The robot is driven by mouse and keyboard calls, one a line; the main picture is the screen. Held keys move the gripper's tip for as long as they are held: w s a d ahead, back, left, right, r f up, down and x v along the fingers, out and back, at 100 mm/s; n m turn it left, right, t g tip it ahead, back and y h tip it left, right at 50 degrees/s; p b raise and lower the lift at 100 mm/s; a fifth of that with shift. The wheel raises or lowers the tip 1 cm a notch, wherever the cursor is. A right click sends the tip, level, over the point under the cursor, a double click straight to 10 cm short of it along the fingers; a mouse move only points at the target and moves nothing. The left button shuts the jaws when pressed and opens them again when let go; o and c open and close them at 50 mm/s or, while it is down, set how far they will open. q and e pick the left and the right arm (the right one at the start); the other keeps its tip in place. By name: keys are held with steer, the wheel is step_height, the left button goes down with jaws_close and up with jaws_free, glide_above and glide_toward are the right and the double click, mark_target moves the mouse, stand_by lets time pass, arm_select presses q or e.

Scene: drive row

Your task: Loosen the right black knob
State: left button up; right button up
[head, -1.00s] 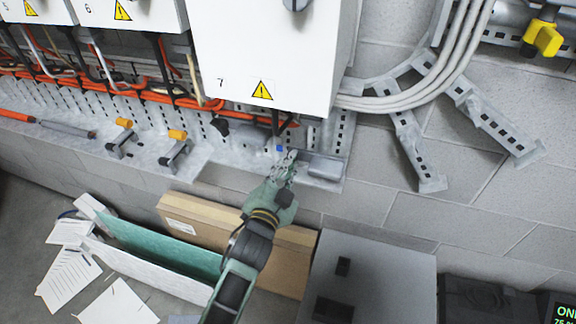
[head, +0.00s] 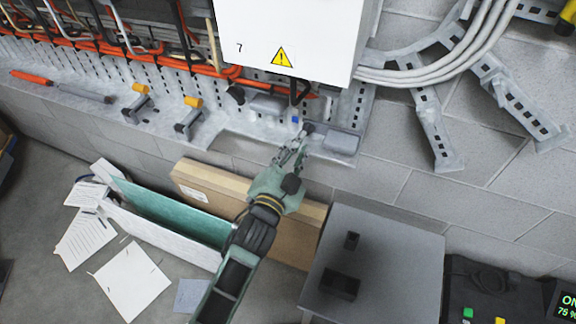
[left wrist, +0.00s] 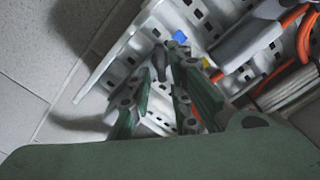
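A black knob (head: 308,127) sits on the perforated metal rail below white box 7, just right of a small blue part (head: 295,119). Another black knob (head: 235,93) is further left on the rail. My left gripper (head: 295,146) is just below the right knob, fingers apart and pointing up at the rail. In the left wrist view its two green fingers (left wrist: 163,88) stand apart, with a dark rod-like part (left wrist: 162,62) showing between their tips. I cannot tell whether they touch it. The blue part (left wrist: 180,37) shows beyond them. My right gripper is not in view.
White box 7 (head: 288,35) overhangs the rail. A grey block (head: 341,142) sits right of the knob. Orange cables (head: 150,62) run along the rail. Below are a cardboard box (head: 198,183), a grey cabinet (head: 385,250) and papers (head: 130,282) on the floor.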

arm_select(q)
steer(key=v, duration=0.8)
steer(key=s+a+f+n+g+y, duration=0.1)
steer(key=s+f+g, duration=0.1)
steer(key=f, duration=0.9)
steer(key=s+a+f+n+g+y, duration=0.1)
steer(key=s+a+f+g, duration=0.15)
steer(key=f, duration=0.95)
steer(key=s+a+f+n+g+y, duration=0.15)
steer(key=s+f, duration=0.25)
steer(key=f, duration=0.4)
steer(key=s+a+f+n+g, duration=0.1)
steer(key=s+a+f+g, duration=0.25)
steer(key=f, duration=0.45)
steer(key=s+a+f+n+g, duration=0.1)
steer(key=s+f, duration=0.4)
steer(key=s, duration=0.5)
steer(key=s+a+f+n+g+y, duration=0.1)
steer(key=s+a+f+n+g, duration=0.1)
steer(key=s+a+f, duration=0.4)
steer(key=s+a+f+n+g+y, duration=0.1)
steer(key=s+a+f+g, duration=0.2)
steer(key=s, duration=1)
step_height(320, 180, down, 3)
steer(key=shift+s+a+r+g, duration=0.15)
steer(key=shift+s+a+g, duration=0.2)
steer(key=shift+a, duration=0.4)
